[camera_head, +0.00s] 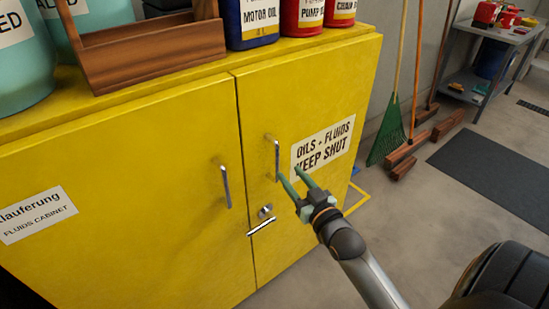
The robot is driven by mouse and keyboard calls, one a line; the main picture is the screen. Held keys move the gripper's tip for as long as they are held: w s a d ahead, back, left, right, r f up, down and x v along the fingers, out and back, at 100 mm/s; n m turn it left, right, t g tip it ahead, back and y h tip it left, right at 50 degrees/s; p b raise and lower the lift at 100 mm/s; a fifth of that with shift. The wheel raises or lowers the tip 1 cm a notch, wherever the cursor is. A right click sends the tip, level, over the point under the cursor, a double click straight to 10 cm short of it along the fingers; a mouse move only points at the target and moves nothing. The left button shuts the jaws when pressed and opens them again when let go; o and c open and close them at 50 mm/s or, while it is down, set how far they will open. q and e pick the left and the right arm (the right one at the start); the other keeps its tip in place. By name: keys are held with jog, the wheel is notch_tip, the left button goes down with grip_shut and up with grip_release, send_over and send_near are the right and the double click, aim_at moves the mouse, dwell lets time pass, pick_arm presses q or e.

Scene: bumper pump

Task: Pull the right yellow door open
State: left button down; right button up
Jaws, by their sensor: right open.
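The right yellow door (320,105) of the cabinet looks shut, its edge against the left yellow door (130,160). It carries a vertical silver handle (277,158) near its left edge and a white "OILS + FLUIDS KEEP SHUT" label (325,140). My right gripper (291,177) comes in from the lower right. Its green fingers are apart, with their tips close to the lower right of the handle; I cannot tell whether they touch it. The left door's handle (226,187) is clear. My left gripper is not in view.
A wooden tote (150,60), teal containers (15,65) and several bottles stand on the cabinet top. A dark mat (500,170) lies on the floor.

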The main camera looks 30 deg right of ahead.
aim_at(278, 159)
jog(key=w, duration=0.5)
jog(key=w+d, duration=0.1)
jog(key=w, duration=0.2)
jog(key=shift+w, duration=0.25)
grip_shut()
dwell(1.1)
